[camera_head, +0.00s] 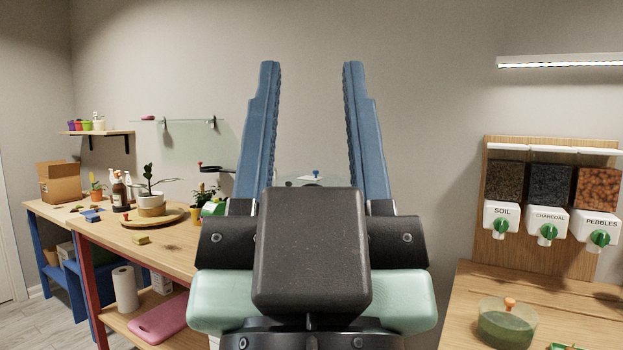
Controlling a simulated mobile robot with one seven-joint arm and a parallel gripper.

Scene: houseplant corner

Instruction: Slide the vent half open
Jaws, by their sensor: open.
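My gripper (311,68) fills the middle of the view, its two blue fingers pointing up and wide apart, with nothing between the tips.
A workbench (165,254) at left holds a potted plant (151,207) on a round tray, bottles and a cardboard box (60,181). At right, a counter (464,318) bears a clear green container (506,326) below a dispenser board (546,258).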

